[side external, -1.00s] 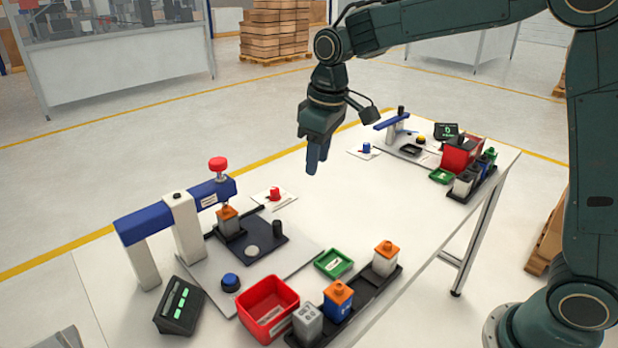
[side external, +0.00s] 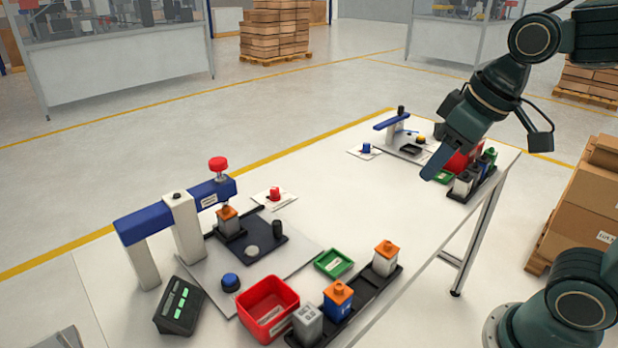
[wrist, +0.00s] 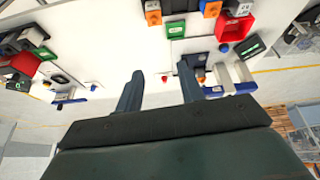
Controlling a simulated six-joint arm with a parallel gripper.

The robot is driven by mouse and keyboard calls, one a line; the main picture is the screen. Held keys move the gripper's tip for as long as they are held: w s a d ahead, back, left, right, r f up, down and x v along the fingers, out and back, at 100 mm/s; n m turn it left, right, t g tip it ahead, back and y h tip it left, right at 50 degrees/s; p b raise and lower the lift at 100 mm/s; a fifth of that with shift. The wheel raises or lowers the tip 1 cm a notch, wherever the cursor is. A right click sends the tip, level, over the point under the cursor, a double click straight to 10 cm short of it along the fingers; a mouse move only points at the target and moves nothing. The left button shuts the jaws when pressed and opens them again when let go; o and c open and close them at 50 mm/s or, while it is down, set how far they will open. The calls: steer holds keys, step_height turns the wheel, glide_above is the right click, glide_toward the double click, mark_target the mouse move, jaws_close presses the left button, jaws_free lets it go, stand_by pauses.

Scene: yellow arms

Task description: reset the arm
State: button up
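My gripper (side external: 440,165) is up in the air at the right of the side view, over the right end of the white table (side external: 350,205). It is tilted, with its fingers pointing down and left. In the wrist view my gripper (wrist: 160,68) has its two fingers clearly apart with nothing between them. It touches nothing on the table that I can see. Part of the far station is hidden behind it in the side view.
The near station has a blue-topped press (side external: 175,210), a red bin (side external: 268,305), a green tray (side external: 333,263) and a black rack (side external: 375,292) holding orange-capped blocks. A far station has another blue-topped press (side external: 392,120). The table's middle is clear.

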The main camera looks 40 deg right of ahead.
steer(key=s+f+m+t, duration=0.1)
steer(key=s+f, duration=0.1)
steer(key=s, duration=0.4)
steer(key=shift+d+f, duration=0.15)
steer(key=shift+d, duration=0.2)
